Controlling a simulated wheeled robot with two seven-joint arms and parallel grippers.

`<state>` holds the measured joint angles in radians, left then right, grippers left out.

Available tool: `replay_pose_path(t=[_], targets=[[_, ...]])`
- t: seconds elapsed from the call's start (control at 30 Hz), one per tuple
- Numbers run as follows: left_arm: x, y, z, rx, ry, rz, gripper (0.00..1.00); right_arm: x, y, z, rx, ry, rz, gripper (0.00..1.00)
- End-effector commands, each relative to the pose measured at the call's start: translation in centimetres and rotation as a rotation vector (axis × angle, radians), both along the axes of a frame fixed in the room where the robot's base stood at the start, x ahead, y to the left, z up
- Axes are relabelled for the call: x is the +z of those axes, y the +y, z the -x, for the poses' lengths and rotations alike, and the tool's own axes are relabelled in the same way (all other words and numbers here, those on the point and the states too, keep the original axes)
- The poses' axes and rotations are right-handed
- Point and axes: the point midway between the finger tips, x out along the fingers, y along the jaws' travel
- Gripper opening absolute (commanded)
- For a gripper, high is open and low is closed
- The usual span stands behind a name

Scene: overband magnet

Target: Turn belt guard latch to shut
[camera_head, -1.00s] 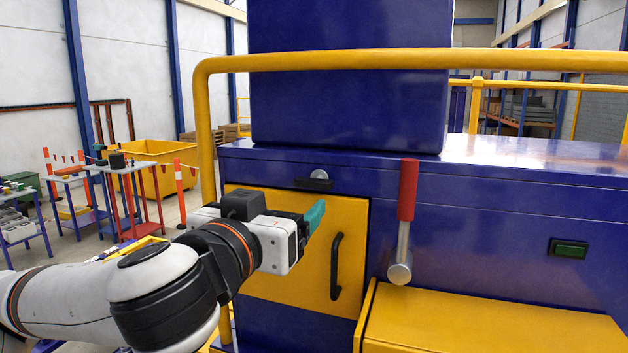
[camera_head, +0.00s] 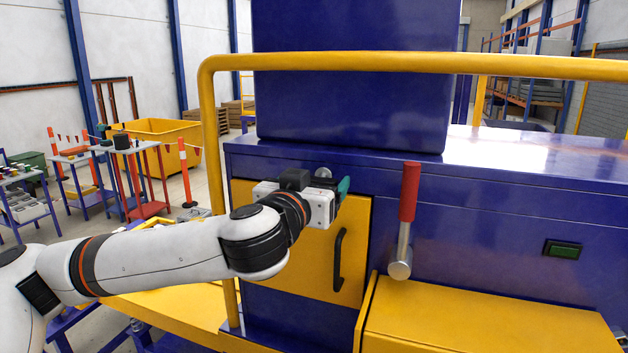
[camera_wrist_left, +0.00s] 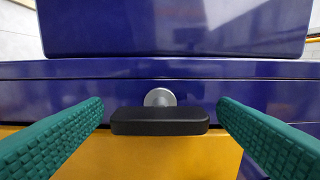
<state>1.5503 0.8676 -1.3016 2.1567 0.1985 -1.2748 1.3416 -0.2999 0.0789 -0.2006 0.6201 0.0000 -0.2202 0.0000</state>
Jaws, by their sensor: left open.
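The belt guard latch (camera_wrist_left: 160,121) is a black bar lying level in front of a round silver boss (camera_wrist_left: 160,97). In the left wrist view it sits between my two green fingers, with gaps on both sides. In the head view the bar is hidden behind my left gripper (camera_head: 342,190), and only the boss (camera_head: 323,173) shows above it. My left gripper is open and empty in front of the latch. The yellow guard door (camera_head: 290,270) with a black handle (camera_head: 338,258) is flush in the blue housing. My right gripper is not in view.
A yellow rail (camera_head: 400,62) runs across in front of the blue housing (camera_head: 480,215), and its post (camera_head: 212,160) stands left of the door. A red-gripped lever (camera_head: 409,192) stands right of the door. A green button (camera_head: 562,250) is farther right.

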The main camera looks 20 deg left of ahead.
Motion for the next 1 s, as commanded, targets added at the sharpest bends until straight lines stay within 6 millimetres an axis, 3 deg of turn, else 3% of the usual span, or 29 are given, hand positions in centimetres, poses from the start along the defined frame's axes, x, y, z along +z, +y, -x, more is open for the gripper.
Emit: replay_pose_path(t=[0.07,0.33,0.67,1.0], targets=[[0.0,0.0,0.0,0.000,0.000,0.000,0.82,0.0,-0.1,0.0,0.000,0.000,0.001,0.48],[0.0,0.0,0.0,0.001,0.000,0.001,0.38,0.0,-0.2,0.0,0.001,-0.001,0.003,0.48],[-0.3,0.0,0.0,0.001,0.001,-0.035,0.37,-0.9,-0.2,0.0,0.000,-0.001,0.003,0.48],[-0.5,-0.2,0.0,-0.002,-0.005,-0.246,0.37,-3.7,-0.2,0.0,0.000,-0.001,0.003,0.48]])
